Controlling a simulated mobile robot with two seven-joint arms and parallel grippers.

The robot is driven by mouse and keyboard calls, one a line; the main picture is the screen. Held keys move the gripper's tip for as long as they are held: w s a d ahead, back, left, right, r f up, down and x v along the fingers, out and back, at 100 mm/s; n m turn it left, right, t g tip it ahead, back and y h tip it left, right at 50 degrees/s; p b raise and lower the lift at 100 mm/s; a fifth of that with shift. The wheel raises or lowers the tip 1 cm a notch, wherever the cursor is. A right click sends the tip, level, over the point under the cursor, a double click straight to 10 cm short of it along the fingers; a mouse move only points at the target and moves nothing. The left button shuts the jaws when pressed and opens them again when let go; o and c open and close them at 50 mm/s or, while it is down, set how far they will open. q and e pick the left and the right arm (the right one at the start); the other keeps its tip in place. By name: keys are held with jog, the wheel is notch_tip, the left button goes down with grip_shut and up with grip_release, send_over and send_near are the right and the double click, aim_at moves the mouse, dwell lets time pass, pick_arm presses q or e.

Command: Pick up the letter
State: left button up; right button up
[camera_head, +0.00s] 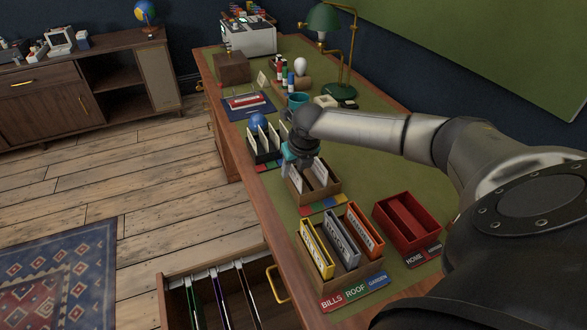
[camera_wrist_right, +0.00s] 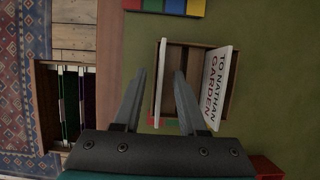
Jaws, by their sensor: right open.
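A small wooden box (camera_head: 328,195) stands on the green desk top and holds white upright letters. In the right wrist view the box (camera_wrist_right: 193,47) holds two: a thin white letter (camera_wrist_right: 160,80) seen edge-on, and a tilted letter (camera_wrist_right: 217,85) reading "TO NATHAN GARDEN". My right gripper (camera_head: 300,160) is above the box, pointing down. In the wrist view its fingers (camera_wrist_right: 160,75) are apart, and the edge-on letter appears between them, with no contact visible. The finger depth beside the letter cannot be told. My left gripper is not in view.
A holder with yellow, grey and orange files (camera_head: 345,258) has labels BILLS, ROOF and GARDEN. A red tray (camera_head: 424,228) labelled HOME is to its right. A dark rack of cards (camera_head: 262,158) stands behind the box. An open drawer (camera_head: 167,300) juts out at lower left.

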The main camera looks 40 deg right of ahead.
jog(key=shift+f+p, duration=0.25)
jog(key=shift+p, duration=0.05)
dwell(0.4)
grip_shut()
dwell(0.5)
